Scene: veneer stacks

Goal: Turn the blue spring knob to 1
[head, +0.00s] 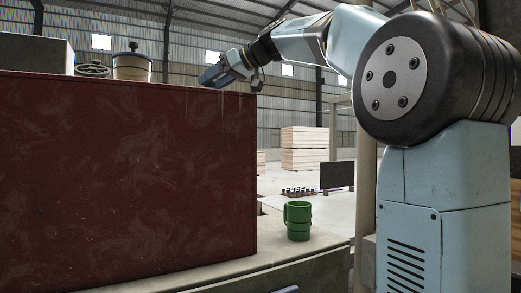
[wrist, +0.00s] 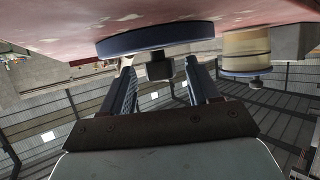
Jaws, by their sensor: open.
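A blue disc (wrist: 160,40) with a dark block-shaped grip (wrist: 159,66) sits on a worn red surface in the wrist view, which appears upside down; this looks like the blue spring knob. My gripper (wrist: 160,63) is open, with one finger on each side of the grip and visible gaps between. I cannot read any numbers or marks on the disc. In the head view, my gripper (head: 210,78) is at the top right corner of a large dark red box (head: 125,180). The knob is not visible in the head view.
A cream pot (head: 132,68) with a dark lid, a dark handwheel (head: 93,70) and a grey box (head: 38,53) stand on the red box. The pot also shows in the wrist view (wrist: 247,45). A green mug (head: 298,220) stands on the pale ledge (head: 318,247).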

